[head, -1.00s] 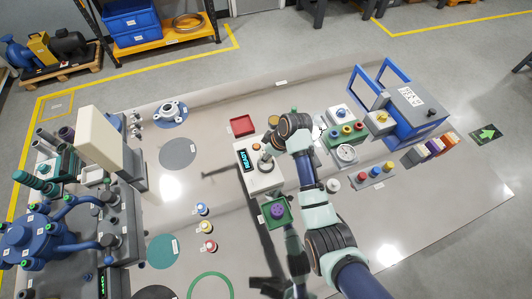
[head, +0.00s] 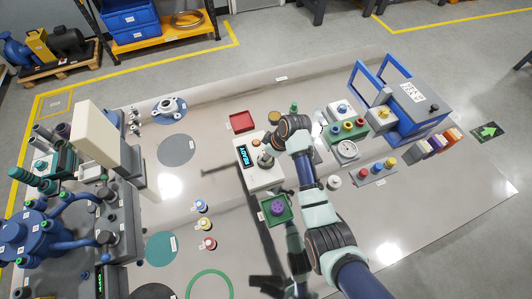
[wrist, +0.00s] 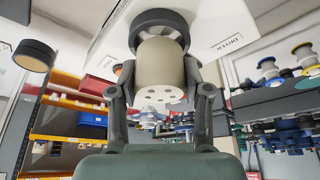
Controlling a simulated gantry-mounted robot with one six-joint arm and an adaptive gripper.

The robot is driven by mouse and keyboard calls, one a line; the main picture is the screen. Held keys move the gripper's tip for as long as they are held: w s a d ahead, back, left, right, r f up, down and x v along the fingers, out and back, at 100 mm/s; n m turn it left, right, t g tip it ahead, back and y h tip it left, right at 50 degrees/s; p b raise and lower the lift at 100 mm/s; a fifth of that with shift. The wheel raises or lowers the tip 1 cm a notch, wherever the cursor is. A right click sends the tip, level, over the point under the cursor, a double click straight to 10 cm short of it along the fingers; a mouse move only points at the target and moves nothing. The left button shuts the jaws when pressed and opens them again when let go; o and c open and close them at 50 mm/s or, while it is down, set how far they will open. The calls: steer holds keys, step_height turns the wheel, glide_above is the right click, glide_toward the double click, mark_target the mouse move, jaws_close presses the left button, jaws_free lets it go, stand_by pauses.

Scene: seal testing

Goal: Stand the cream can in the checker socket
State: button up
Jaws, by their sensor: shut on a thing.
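The cream can (wrist: 160,65) is between the two fingers of my gripper (wrist: 158,90) in the wrist view. Its perforated end faces the camera. In the head view the white checker (head: 262,180) has a lit display (head: 244,156). The can and fingers are small there, above the checker's top beside my dark wrist, which partly hides them.
A green tray (head: 266,222) with a purple item is in front of the checker. A red tray (head: 241,122) is behind it. A gauge (head: 346,150) and the green block of coloured rings (head: 348,130) stand to the right. The table left of the checker is mostly clear.

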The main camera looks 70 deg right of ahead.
mark_target(262, 150)
steer(key=shift+f+b, duration=0.5)
steer(key=shift+f, duration=0.4)
steer(key=o, duration=1.3)
step_height(262, 150, up, 7)
steer(key=p, duration=0.7)
steer(key=shift+r+p, duration=0.2)
steer(key=shift+p, duration=0.15)
steer(key=shift+f, duration=0.15)
